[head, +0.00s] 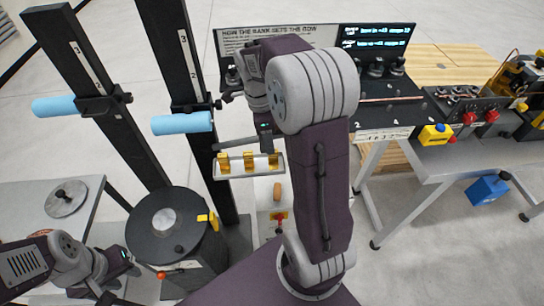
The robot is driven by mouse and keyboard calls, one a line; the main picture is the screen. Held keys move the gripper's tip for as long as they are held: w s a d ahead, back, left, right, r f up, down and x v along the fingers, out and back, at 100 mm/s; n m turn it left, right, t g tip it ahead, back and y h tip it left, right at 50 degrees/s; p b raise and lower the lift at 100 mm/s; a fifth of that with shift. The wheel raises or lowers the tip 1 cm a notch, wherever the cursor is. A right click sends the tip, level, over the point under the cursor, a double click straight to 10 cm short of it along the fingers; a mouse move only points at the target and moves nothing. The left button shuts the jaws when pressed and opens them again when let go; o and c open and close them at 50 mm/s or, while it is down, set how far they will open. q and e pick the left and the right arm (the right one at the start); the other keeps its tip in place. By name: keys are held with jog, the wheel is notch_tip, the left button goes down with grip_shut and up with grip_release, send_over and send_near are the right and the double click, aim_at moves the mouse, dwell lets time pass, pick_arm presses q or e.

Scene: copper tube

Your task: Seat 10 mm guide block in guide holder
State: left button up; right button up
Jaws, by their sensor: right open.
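A pale tray (236,174) in the middle of the head view holds a row of brass-yellow blocks (249,161). Which one is the 10 mm block cannot be read. My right gripper (254,144) is directly above the tray, its jaws open, partly hidden by my own arm. I cannot see whether it touches a block. My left gripper (112,293) is low at the left edge, beside the black drum, partly cut off; its jaws are unclear. No guide holder can be identified for certain; a yellow piece (207,219) sits on the drum's rim.
The black drum (158,246) stands left of centre. Two black posts (181,80) with blue rollers (182,123) rise behind it. Floor is clear at lower right.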

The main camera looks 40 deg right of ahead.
aim_at(273, 158)
jog(key=shift+d+f, duration=0.15)
jog(key=shift+f, duration=0.1)
jog(key=f, duration=0.1)
jog(key=s+f, duration=0.1)
jog(key=f+p, duration=0.1)
jog(key=f, duration=0.1)
jog(key=shift+s+d, duration=0.1)
jog(key=shift+s, duration=0.15)
jog(key=shift+d+f, duration=0.1)
jog(key=shift+f, duration=0.3)
jog(key=shift+w+d+f, duration=0.1)
jog(key=shift+w, duration=0.05)
grip_shut()
